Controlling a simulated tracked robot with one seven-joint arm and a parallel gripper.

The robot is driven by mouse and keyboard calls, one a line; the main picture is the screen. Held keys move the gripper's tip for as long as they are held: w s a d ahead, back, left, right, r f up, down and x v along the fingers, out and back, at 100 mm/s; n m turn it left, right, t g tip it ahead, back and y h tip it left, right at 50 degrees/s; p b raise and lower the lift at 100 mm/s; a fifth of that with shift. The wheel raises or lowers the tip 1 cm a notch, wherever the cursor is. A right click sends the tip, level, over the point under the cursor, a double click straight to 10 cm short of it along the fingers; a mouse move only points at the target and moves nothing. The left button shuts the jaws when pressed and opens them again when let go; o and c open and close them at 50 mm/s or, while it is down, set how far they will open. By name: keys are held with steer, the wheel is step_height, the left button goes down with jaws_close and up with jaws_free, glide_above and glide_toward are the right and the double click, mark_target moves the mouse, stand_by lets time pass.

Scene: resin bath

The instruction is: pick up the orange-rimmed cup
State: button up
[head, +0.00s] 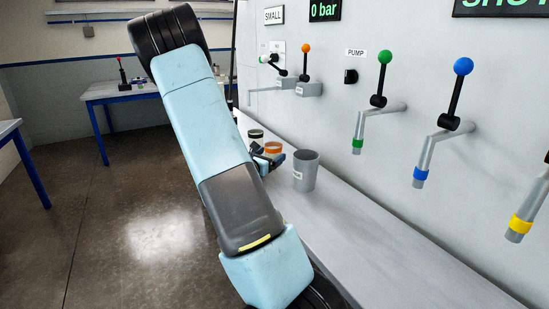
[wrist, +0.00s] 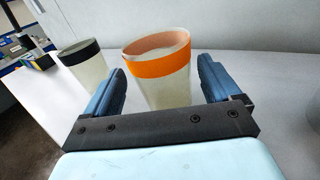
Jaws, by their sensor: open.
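The orange-rimmed cup (wrist: 160,70) stands upright on the bench, a pale translucent cup with a wide orange band below its lip. In the wrist view it is straight ahead, and my gripper (wrist: 160,85) is open with one finger on either side of it. I cannot tell whether the fingers touch it; nothing shows them closed on it. In the head view only the orange rim (head: 273,147) and a little of the cup show behind my arm and gripper (head: 268,160).
A black-rimmed cup (wrist: 82,58) stands to the left of it. A grey labelled cup (head: 306,171) stands close by on the right in the head view. The wall with levers and spouts (head: 362,130) runs behind the bench (head: 380,235). The bench's right part is clear.

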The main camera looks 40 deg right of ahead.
mark_target(275, 152)
steer(key=x, duration=0.3)
steer(key=shift+s+d, duration=0.1)
steer(key=shift+d, duration=0.15)
steer(key=shift+c, duration=0.2)
steer(key=c, duration=1)
steer(key=shift+r, duration=0.1)
